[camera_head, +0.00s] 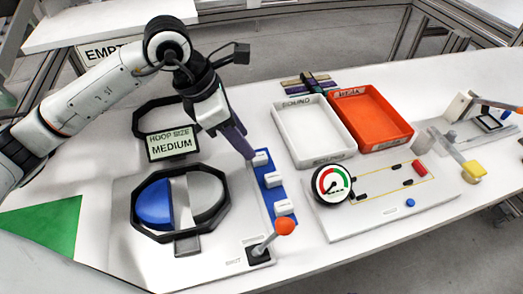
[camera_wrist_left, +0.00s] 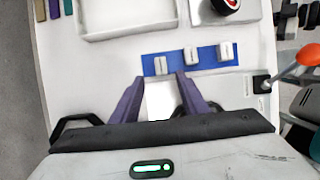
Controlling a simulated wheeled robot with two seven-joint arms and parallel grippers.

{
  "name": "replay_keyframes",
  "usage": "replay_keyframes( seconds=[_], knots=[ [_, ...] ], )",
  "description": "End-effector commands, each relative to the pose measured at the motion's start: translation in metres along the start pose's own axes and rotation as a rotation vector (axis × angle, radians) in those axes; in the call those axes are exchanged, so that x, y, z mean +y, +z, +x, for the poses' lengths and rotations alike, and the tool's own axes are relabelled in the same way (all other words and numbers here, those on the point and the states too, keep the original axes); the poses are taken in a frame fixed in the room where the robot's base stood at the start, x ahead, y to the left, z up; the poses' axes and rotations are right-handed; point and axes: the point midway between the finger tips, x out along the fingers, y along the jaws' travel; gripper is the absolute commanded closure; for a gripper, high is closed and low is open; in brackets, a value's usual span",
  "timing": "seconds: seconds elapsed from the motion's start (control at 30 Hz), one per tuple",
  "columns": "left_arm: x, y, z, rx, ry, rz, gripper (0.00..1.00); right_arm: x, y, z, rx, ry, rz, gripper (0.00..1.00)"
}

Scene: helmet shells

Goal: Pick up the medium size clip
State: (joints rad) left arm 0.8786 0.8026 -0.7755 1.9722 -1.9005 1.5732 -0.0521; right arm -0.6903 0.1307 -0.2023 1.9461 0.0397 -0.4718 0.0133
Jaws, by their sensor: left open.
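Three white clips sit in a row on a blue strip (camera_head: 265,192): a far one (camera_head: 260,158), a middle one (camera_head: 272,180) and a near one (camera_head: 284,207). Their size labels are too small to read. My left gripper (camera_head: 247,154) is open and empty, pointing down beside the far end of the strip. In the left wrist view, its two purple fingers (camera_wrist_left: 160,78) stand apart just short of the leftmost clip (camera_wrist_left: 160,63). The middle clip (camera_wrist_left: 190,55) and the right clip (camera_wrist_left: 225,51) lie to its right. My right gripper is out of view.
A screen (camera_head: 172,144) reads "HOOP SIZE MEDIUM". A black hoop (camera_head: 136,208) surrounds a blue and grey disc. An orange-knobbed lever (camera_head: 284,228) stands close to the strip's near end. A white tray (camera_head: 313,133), an orange tray (camera_head: 371,118) and a gauge (camera_head: 332,184) lie right.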

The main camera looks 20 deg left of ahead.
Motion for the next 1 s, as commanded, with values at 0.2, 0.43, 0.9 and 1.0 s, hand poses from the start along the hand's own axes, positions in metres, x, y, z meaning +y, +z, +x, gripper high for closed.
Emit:
replay_keyframes(
  seconds=[0.2, 0.43, 0.9, 1.0],
  knots=[
    [-0.001, 0.001, 0.018, 0.0, 0.0, 0.0, 0.59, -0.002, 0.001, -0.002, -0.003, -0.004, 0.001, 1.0],
    [-0.004, 0.004, 0.051, 0.001, -0.003, -0.001, 0.59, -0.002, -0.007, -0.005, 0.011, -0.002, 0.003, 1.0],
    [-0.003, 0.004, 0.066, -0.001, 0.001, 0.001, 0.73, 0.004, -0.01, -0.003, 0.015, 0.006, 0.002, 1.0],
    [-0.003, 0.004, 0.066, -0.001, 0.001, 0.001, 0.9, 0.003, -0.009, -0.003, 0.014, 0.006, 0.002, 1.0]
  ],
)
